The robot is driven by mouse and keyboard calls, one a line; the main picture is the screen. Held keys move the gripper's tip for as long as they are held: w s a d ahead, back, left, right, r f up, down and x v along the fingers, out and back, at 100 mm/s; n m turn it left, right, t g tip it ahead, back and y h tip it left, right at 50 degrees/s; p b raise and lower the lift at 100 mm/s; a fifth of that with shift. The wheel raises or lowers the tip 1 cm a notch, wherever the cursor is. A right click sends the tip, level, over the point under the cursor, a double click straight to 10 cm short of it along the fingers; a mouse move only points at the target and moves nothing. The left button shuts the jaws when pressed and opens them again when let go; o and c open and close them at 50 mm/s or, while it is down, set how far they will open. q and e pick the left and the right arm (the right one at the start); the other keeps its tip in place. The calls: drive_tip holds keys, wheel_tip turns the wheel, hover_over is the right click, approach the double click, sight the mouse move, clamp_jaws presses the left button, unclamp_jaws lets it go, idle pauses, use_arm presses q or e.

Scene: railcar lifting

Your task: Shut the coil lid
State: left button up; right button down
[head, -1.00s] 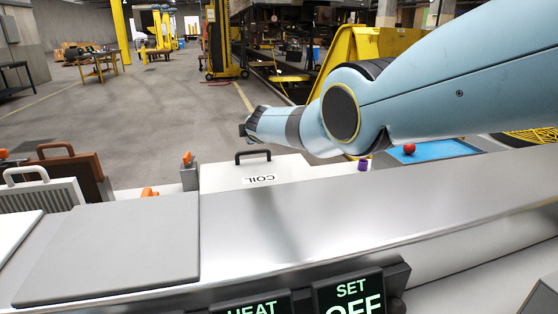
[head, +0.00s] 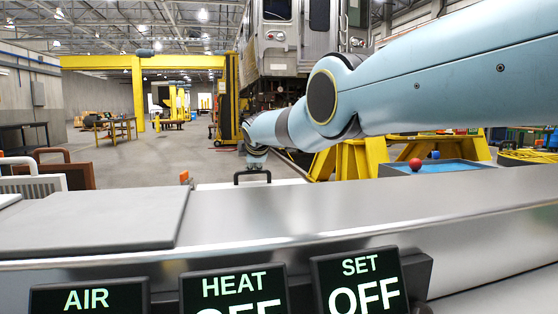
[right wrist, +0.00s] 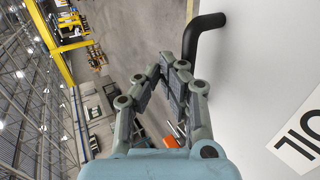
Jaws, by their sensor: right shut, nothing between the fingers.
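The coil lid is a white panel beyond the steel counter; only a thin strip of it (head: 290,182) shows in the head view. Its black handle (head: 252,177) stands up at the far side. The right wrist view shows the lid's white face (right wrist: 258,75), part of its COIL label (right wrist: 302,137) and the black handle (right wrist: 203,35). My right gripper (head: 257,163) is just above the handle in the head view. In the right wrist view its closed, empty fingers (right wrist: 172,68) are beside the handle, seemingly apart from it. The lid's angle is hard to judge. My left gripper is out of view.
A grey flat panel (head: 90,220) lies on the counter at left. Display blocks reading AIR (head: 88,298), HEAT (head: 232,288) and SET (head: 360,283) line the front. A blue tray (head: 455,167) with a red ball (head: 416,165) is at right. Open floor lies beyond.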

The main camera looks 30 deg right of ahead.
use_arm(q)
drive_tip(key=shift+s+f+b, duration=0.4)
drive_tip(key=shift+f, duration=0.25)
use_arm(e)
drive_tip(key=shift+a+f, duration=0.1)
drive_tip(key=shift+f, duration=0.05)
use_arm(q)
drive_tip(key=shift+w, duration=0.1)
use_arm(e)
drive_tip(key=shift+r+p, duration=0.45)
drive_tip(key=shift+p, duration=0.05)
use_arm(q)
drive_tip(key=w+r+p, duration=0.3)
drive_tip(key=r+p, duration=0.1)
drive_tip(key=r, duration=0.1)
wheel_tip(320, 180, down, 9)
drive_tip(key=b, duration=1)
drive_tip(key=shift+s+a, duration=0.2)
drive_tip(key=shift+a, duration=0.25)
use_arm(e)
wheel_tip(320, 180, up, 13)
drive_tip(key=w, duration=0.2)
drive_tip(key=shift+w+d, duration=0.35)
